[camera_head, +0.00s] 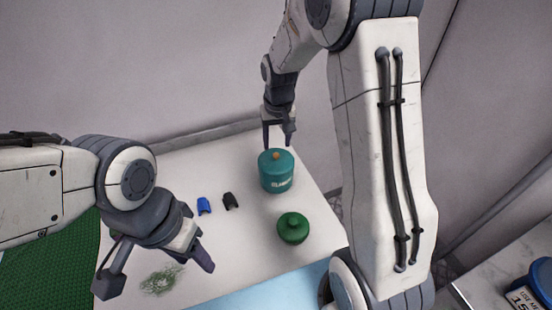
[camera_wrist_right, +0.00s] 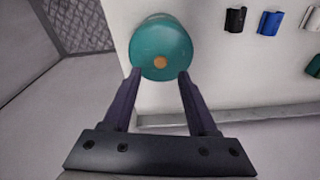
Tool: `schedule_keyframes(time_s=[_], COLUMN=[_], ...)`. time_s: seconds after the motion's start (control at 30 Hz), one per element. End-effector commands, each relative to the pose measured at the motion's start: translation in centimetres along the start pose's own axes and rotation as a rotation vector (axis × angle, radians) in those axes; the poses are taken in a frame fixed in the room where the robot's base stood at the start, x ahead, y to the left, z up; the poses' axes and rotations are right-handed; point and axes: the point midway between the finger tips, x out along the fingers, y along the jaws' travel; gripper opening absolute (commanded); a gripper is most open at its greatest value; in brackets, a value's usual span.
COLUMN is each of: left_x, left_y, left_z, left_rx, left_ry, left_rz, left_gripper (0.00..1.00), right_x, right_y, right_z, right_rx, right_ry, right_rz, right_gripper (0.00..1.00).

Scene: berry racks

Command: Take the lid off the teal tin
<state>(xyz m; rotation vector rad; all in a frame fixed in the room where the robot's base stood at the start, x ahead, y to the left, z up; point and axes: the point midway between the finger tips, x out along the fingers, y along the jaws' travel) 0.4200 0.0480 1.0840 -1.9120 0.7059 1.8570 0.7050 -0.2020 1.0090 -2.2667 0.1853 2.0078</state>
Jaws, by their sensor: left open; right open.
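The teal tin (camera_head: 276,176) stands upright on the white table, with its teal lid (camera_head: 275,160) on top and an orange knob (camera_head: 276,155) in the lid's middle. In the right wrist view the lid (camera_wrist_right: 160,40) shows from above, with the orange knob (camera_wrist_right: 159,62) between the fingertips in the picture. My right gripper (camera_head: 279,146) is open, just above and behind the tin; its open fingers (camera_wrist_right: 160,72) also show in the wrist view. I cannot tell whether they touch the lid. My left gripper (camera_head: 155,275) is open and empty over the table's front left.
A green mat (camera_head: 45,270) is at the left, and a light blue area (camera_head: 285,290) at the front edge.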

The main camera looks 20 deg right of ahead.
Motion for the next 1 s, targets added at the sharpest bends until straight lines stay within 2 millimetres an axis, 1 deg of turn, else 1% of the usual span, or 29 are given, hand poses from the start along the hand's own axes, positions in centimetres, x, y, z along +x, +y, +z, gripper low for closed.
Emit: schedule_keyframes(time_s=[0.07,0.2,0.3,0.43,0.6,0.63,0.67,0.7,0.77,0.8,1.0], left_x=[-0.5,-1.3,-1.3,-1.4,-1.3,-1.3,-1.3,-1.3,-1.3,-1.3,-1.3], left_y=[0.0,0.1,0.1,0.1,0.1,0.1,0.1,0.1,0.1,0.1,0.1], left_z=[0.0,-0.1,-0.1,-0.1,-0.1,-0.1,-0.1,-0.1,-0.1,-0.1,-0.1], left_rx=[0.000,0.000,0.000,0.000,0.000,0.000,0.000,0.000,0.000,0.000,0.000], left_ry=[0.000,0.000,0.000,0.000,0.000,0.000,0.000,0.000,0.000,0.000,0.000], left_rz=[0.000,0.000,0.000,0.000,0.000,0.000,0.000,0.000,0.000,0.000,0.000], left_gripper=[0.50,0.50,0.50,0.50,0.50,0.50,0.50,0.50,0.50,0.50,0.50], right_x=[0.8,2.9,4.3,5.0,5.0,5.0,5.0,5.0,5.0,5.0,5.0], right_y=[0.0,-0.1,-0.1,-0.1,-0.1,-0.1,-0.1,-0.1,-0.1,-0.1,-0.1], right_z=[0.1,0.1,0.1,0.1,0.0,0.0,0.0,0.0,0.0,0.0,0.0], right_rx=[-0.001,-0.001,-0.001,0.000,0.000,0.000,0.000,-0.001,-0.001,-0.001,-0.001], right_ry=[-0.004,-0.007,-0.004,-0.001,0.000,0.000,0.000,0.000,0.000,0.000,0.000], right_rz=[0.001,0.001,0.000,0.000,0.000,0.000,0.000,0.000,0.000,0.000,0.000], right_gripper=[0.59,0.59,0.59,0.59,0.59,0.55,0.43,0.28,0.05,0.00,0.00])
